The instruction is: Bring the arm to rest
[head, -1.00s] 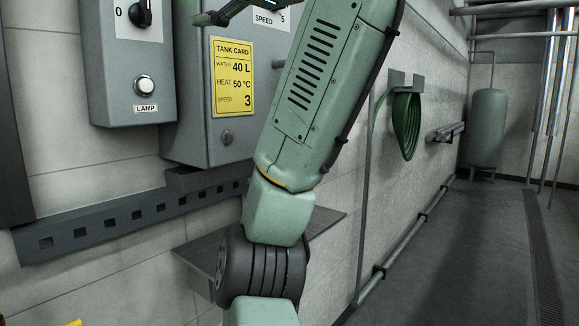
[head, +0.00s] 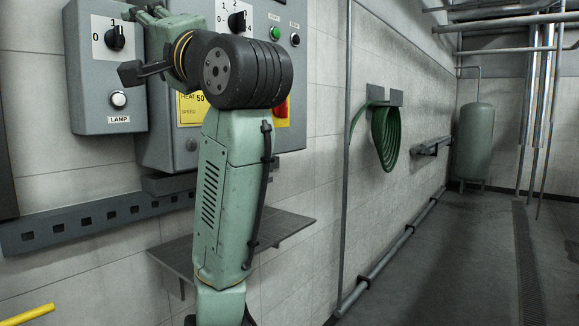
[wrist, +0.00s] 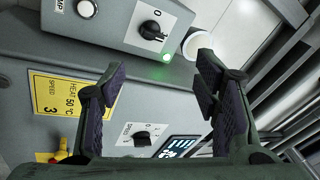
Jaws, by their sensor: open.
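My arm stands folded up in front of the wall boxes in the head view. My gripper (head: 135,42) is at its upper left end, in front of the gap between the lamp box (head: 82,70) and the larger control box (head: 155,150). In the wrist view my gripper (wrist: 160,72) is open, its two dark finger pads wide apart with nothing between them.
A grey shelf (head: 285,225) juts from the wall beside my arm. A slotted rail (head: 100,215) runs along the wall at left. A green hose (head: 385,140) hangs on the wall, and a green tank (head: 473,140) stands farther back. The floor at right is clear.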

